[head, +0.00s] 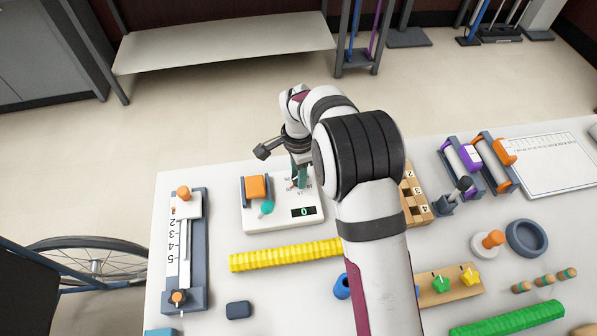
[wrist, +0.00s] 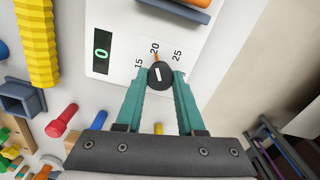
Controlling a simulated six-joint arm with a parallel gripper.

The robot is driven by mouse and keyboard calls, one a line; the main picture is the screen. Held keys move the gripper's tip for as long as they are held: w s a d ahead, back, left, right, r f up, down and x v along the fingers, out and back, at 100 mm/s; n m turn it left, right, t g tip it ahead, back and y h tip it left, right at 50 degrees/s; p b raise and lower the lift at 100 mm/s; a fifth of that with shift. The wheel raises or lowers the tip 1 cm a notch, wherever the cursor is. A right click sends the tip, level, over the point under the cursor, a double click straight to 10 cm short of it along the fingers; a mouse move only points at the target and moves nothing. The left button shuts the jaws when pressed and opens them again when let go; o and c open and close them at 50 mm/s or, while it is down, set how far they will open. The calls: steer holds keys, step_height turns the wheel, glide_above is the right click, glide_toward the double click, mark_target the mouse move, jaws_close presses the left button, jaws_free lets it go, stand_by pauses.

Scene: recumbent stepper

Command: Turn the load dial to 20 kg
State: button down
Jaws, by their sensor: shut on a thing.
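The white stepper unit (head: 255,221) sits on the table and carries an orange pedal (head: 256,187), a teal knob (head: 266,207) and a display (head: 303,212) reading 0. The load dial (wrist: 160,75) is a round black knob with a short white bar on its face. The numbers 15, 20 and 25 show around it, and a small orange pointer (wrist: 156,58) at its edge points at about 20. My gripper (wrist: 161,78) has its teal fingers shut on the dial, one on each side. In the head view my gripper (head: 300,182) largely hides the dial.
A slider board (head: 185,250) stands left of the unit, and a yellow ribbed bar (head: 285,255) lies in front. A numbered wooden block (head: 416,200) is to the right, partly behind my arm. Bare table lies between the slider board and the unit.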

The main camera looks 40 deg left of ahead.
steer(key=c, duration=0.5)
jaws_free()
step_height(320, 180, up, 16)
steer(key=shift+f, duration=0.1)
steer(key=s+d+r, duration=0.1)
steer(key=d+r, duration=0.2)
steer(key=d, duration=0.6)
steer(key=s+d+r, duration=0.1)
steer(key=d+r, duration=0.2)
steer(key=d, duration=0.6)
steer(key=shift+n+y, duration=0.5)
steer(key=shift+y, duration=0.4)
steer(key=s+d+f, duration=0.1)
steer(key=s+d, duration=0.4)
steer(key=s, duration=0.1)
steer(key=s+d+f, duration=0.1)
steer(key=s+d, duration=0.3)
steer(key=s, duration=0.2)
steer(key=s+d+f, duration=0.2)
steer(key=s+d, duration=0.3)
steer(key=shift+s+d, duration=0.3)
steer(key=shift+s, duration=0.1)
